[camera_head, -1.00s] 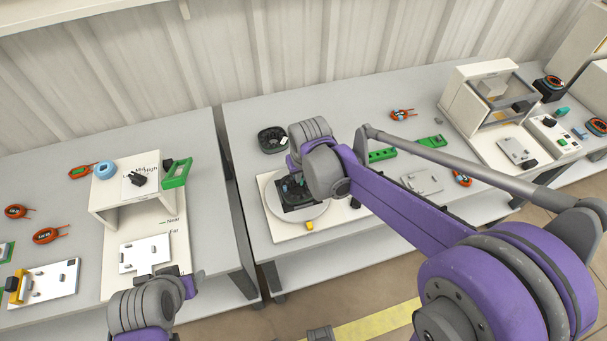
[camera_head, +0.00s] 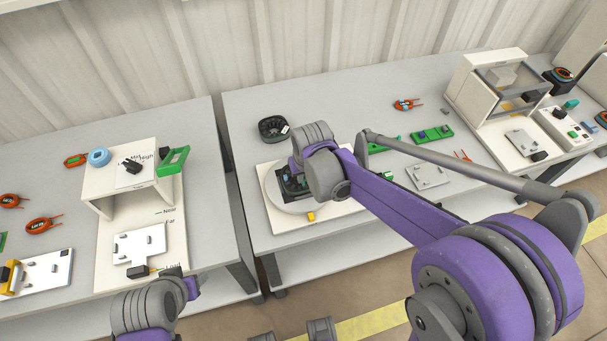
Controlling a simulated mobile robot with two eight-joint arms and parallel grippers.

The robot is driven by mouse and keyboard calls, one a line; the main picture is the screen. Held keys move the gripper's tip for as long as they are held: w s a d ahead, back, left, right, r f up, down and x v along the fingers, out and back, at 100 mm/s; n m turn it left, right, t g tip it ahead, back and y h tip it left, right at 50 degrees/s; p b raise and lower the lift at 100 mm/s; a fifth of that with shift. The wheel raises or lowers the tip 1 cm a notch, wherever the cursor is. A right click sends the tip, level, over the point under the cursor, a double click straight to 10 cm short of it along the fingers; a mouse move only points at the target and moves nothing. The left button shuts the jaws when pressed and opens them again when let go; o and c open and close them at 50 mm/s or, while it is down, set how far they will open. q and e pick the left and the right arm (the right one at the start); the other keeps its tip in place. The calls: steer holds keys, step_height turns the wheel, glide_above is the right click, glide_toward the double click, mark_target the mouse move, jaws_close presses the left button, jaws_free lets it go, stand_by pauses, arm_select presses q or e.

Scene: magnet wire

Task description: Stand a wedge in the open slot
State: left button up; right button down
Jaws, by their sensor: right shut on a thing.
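A dark fixture (camera_head: 288,190) sits on a pale round turntable (camera_head: 292,207) on the middle bench. My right gripper (camera_head: 294,178) reaches down at the fixture, largely behind its own wrist. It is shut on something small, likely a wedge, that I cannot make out. The open slot cannot be told apart at this size. Green holders (camera_head: 432,135) with small dark pieces lie on the bench to the right. My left gripper (camera_head: 188,284) is at the lower left, in front of the left bench; its fingertips are not clear.
A black round tray (camera_head: 272,129) lies behind the turntable. A white cabinet (camera_head: 462,90) stands at right. A gap separates the benches.

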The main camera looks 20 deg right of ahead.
steer(key=shift+f+b, duration=1.15)
steer(key=shift+f, duration=0.35)
stand_by(1.1)
steer(key=c, duration=0.9)
jaws_free()
steer(key=shift+r, duration=0.1)
steer(key=p+v, duration=0.3)
steer(key=v, duration=0.1)
steer(key=shift+s+r, duration=0.1)
steer(key=shift+r, duration=0.3)
